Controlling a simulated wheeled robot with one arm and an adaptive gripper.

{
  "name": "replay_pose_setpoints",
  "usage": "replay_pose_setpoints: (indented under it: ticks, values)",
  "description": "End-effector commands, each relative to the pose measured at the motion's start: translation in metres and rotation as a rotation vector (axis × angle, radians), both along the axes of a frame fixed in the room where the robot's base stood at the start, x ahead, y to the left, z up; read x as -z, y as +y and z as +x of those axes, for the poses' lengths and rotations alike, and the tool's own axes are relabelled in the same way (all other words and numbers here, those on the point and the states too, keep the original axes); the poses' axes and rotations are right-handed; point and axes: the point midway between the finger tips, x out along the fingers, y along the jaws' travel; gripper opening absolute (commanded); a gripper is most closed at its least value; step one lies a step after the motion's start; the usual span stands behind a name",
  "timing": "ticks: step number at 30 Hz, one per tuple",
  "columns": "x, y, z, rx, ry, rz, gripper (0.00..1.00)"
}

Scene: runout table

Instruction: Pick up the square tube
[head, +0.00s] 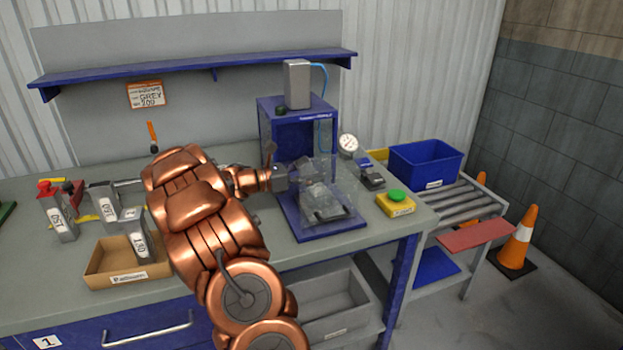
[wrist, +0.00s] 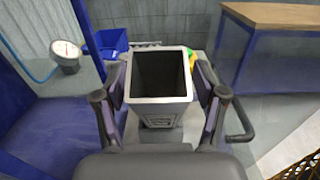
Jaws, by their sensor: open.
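The square tube (wrist: 160,113) is a grey, hollow, open-topped piece. In the wrist view it stands between the two fingers of my gripper (wrist: 162,95), with its open end facing the camera. The fingers are apart, one on each side of the tube; whether they touch it I cannot tell. In the head view my gripper (head: 292,178) reaches into the blue press (head: 290,225) from the left. A clear guard and the gripper blur the tube there.
A cardboard box (head: 100,278) sits at the table's front left. A yellow box with a green button (head: 396,203) and a dial gauge (head: 348,145) are right of the press. A blue bin (head: 425,163) stands on the rollers (head: 455,205). An orange cone (head: 518,240) is on the floor.

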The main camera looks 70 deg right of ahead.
Motion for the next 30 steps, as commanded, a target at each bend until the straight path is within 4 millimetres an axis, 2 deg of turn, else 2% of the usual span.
replay_pose_setpoints:
  ticks: [3,23,30]
  values:
    - [0.0001,0.0002,0.0005,-0.001,0.0,0.0,0.71]
    - [0.0001,0.0004,0.0006,-0.001,0.0,0.0,0.02]
    - [-0.0007,0.0003,0.0007,-0.001,0.0,-0.001,0.0]
